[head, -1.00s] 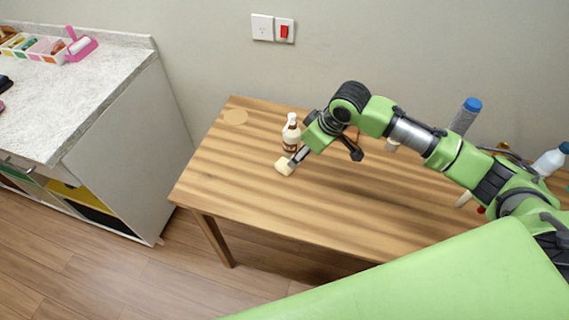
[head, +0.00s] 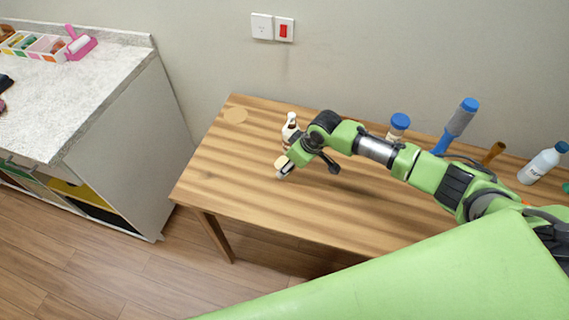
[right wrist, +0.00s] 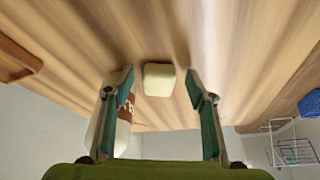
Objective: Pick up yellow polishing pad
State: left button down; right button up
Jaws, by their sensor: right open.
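The pale yellow polishing pad (head: 281,161) lies on the wooden table, partly hidden by my right gripper (head: 285,171). In the right wrist view the pad (right wrist: 159,79) is a small rounded block ahead of and between the two fingertips. There my right gripper (right wrist: 160,84) is open, with clear space on both sides of the pad and nothing held. I cannot tell how high the fingertips are above the table. My left gripper is not in view.
A white-and-brown bottle (head: 290,130) stands just behind the pad and shows by the left finger in the wrist view (right wrist: 121,122). Bottles and other items stand at right. The table's front left is clear.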

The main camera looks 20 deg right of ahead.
jog(key=c, duration=1)
jog(key=shift+r, duration=0.2)
jog(key=shift+r, duration=0.3)
notch_tip(320, 180, up, 2)
jog(key=shift+a+r+b, duration=0.15)
jog(key=shift+r+b, duration=0.1)
jog(key=shift+b, duration=0.5)
jog(key=s+a+r, duration=0.3)
jog(key=s+a+r+b, duration=0.1)
jog(key=s+a+r, duration=0.2)
jog(key=a, duration=0.1)
jog(key=s+a+r+b, duration=0.1)
jog(key=s+a+r, duration=0.2)
jog(key=shift+a+r, duration=0.25)
jog(key=shift+r, duration=0.1)
jog(key=shift+c, duration=0.4)
